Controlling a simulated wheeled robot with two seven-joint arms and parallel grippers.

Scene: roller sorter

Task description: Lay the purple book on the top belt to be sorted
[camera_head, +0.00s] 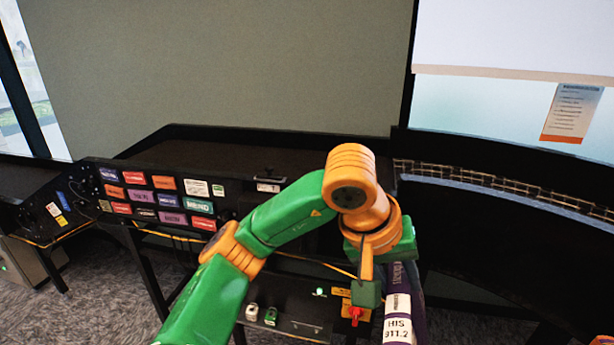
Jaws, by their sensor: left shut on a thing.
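The purple book (400,277) hangs upright at the lower middle right, its spine facing me with a white "HIS 911.2" label. My left gripper (380,290), at the end of the green and orange arm, is shut on it. One finger shows on the book's left side; the other is hard to make out. The dark top belt (225,157) runs behind the sticker-covered panel, above and to the left of the book. My arm hides part of it. The book is apart from the belt, in front of it and lower.
The black panel (88,174) with several coloured stickers fronts the belt. A curved black section with a metal-edged track (480,176) runs off to the right. A red knob (355,313) and small buttons sit on a lower box near the book. The visible belt looks empty.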

